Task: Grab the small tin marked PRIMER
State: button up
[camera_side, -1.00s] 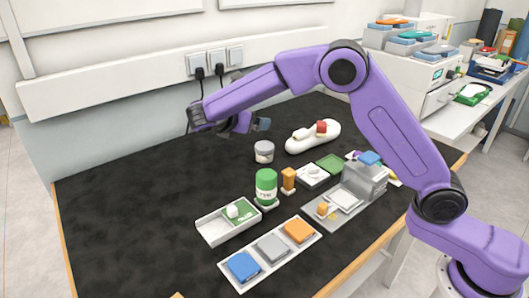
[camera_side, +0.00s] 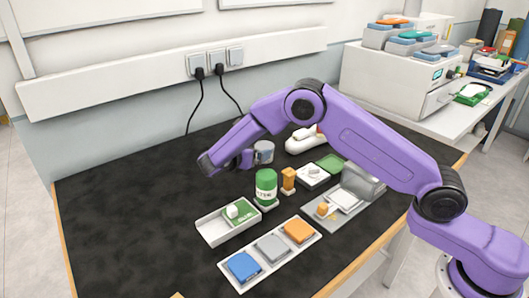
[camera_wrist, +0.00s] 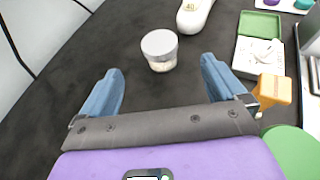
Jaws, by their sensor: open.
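A white rounded form (camera_side: 302,145) lies behind to the right. A white tray (camera_side: 212,229) is nearer the front. The mat's left side is clear.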

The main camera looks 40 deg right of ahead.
aim_at(265, 146)
jog(key=x, duration=0.9)
jog(key=shift+w+d+f, duration=0.1)
jog(key=shift+f, duration=0.1)
jog(key=shift+f+x, duration=0.15)
jog(key=shift+x, duration=1.1)
jog(key=shift+f+x, duration=0.15)
jog(key=shift+x, duration=1.1)
jog(key=shift+a, duration=0.2)
jog(key=c, duration=1.1)
